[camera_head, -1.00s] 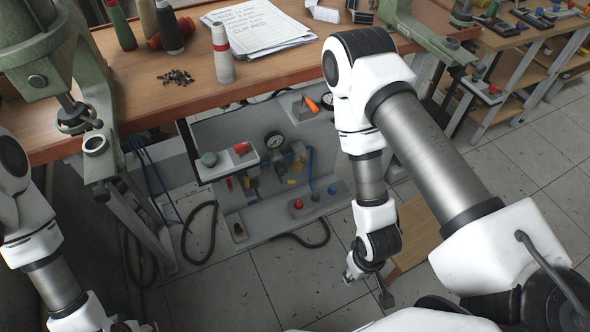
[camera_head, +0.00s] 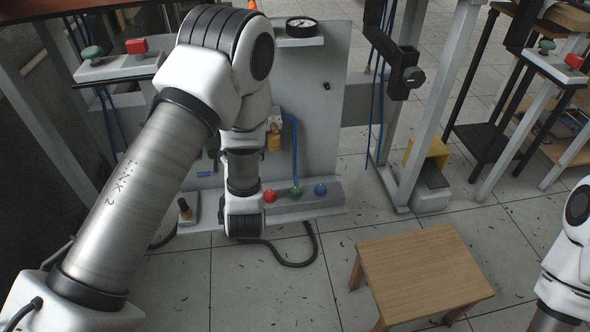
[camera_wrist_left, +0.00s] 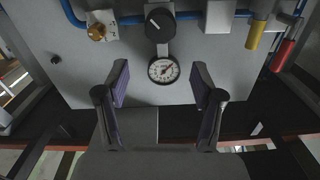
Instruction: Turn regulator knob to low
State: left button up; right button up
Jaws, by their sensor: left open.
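In the left wrist view the regulator knob (camera_wrist_left: 158,24) is a black round knob with a white pointer line, on the grey panel (camera_wrist_left: 185,50). A round white gauge (camera_wrist_left: 163,70) with a red needle sits just below it. My left gripper (camera_wrist_left: 161,75) is open and empty, its two fingers on either side of the gauge in the picture. The knob lies beyond the fingertips; no contact shows. In the head view my left arm covers the knob and hides its own gripper. My right arm shows at the right edge, its gripper out of frame.
Left wrist view: a brass fitting (camera_wrist_left: 97,31), a blue hose (camera_wrist_left: 72,14), yellow (camera_wrist_left: 256,34) and red (camera_wrist_left: 283,54) parts flank the knob. A wooden stool (camera_head: 420,272) stands right.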

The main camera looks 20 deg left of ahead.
pick_arm(q)
jog(key=w+a+f+b, duration=0.1)
jog(key=w, duration=0.1)
jog(key=w+a+b, duration=0.1)
jog(key=w+a, duration=0.1)
jog(key=w+a+f+b, duration=0.1)
jog(key=w+b, duration=0.1)
jog(key=shift+w+a+f, duration=0.15)
jog(key=shift+w+f, duration=0.15)
jog(key=shift+w+a+r, duration=0.1)
jog(key=shift+w+a, duration=0.05)
jog(key=shift+w, duration=0.1)
jog(key=c, duration=1.1)
pick_arm(e)
notch_tip(320, 180, down, 7)
jog(key=shift+a, duration=0.2)
